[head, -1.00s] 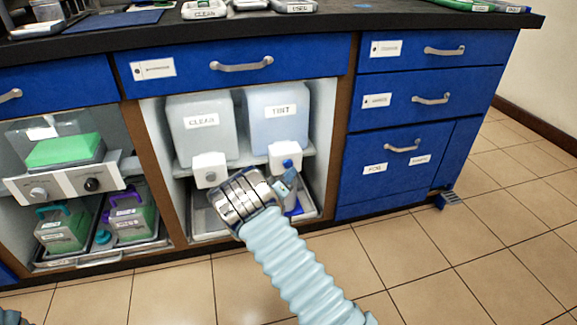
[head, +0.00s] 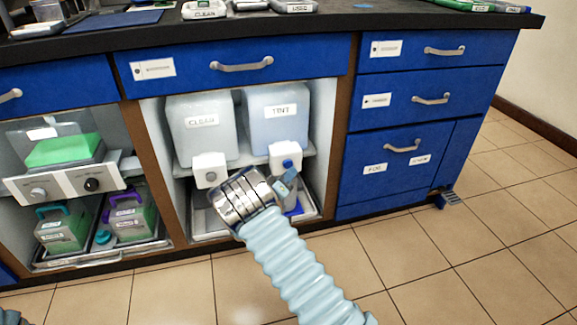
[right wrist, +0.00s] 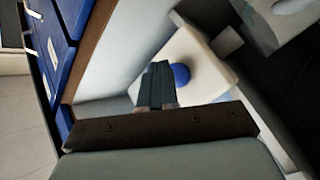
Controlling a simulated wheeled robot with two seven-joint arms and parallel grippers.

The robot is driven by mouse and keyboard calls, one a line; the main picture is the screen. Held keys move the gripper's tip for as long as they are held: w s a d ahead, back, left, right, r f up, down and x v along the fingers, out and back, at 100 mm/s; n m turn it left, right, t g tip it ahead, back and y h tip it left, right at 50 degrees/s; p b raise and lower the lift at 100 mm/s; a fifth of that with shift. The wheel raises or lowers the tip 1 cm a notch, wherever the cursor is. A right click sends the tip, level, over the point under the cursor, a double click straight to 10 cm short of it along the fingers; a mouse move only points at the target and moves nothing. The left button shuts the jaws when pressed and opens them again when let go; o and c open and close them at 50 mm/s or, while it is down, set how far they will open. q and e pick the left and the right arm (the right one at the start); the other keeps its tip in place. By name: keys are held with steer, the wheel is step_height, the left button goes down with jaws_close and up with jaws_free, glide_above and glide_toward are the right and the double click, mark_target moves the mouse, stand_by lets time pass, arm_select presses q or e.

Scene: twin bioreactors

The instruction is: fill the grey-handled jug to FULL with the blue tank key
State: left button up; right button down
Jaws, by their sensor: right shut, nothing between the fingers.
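The tank labelled TINT (head: 278,118) stands in the open middle cabinet. Its white tap block (head: 285,153) carries the round blue key (head: 287,164), which also shows in the right wrist view (right wrist: 180,74). My right gripper (head: 288,184) is shut and empty, just below the blue key in the head view. In the right wrist view its closed fingers (right wrist: 157,85) appear beside the key; I cannot tell whether they touch it. The grey-handled jug cannot be clearly made out; my right wrist hides much of the space under the taps. My left gripper is out of view.
The CLEAR tank (head: 202,123) with its own white tap (head: 209,170) stands to the left. A metal tray (head: 208,226) lies beneath the tanks. Jugs with teal and purple handles (head: 130,217) stand in the left bay. Drawers (head: 400,150) flank the right; the floor in front is open.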

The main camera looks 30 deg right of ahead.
steer(key=shift+w, duration=0.1)
stand_by(0.4)
steer(key=shift+w+d, duration=0.1)
steer(key=shift+w, duration=0.2)
steer(key=shift+w+d, duration=0.1)
steer(key=shift+w, duration=0.4)
stand_by(6.7)
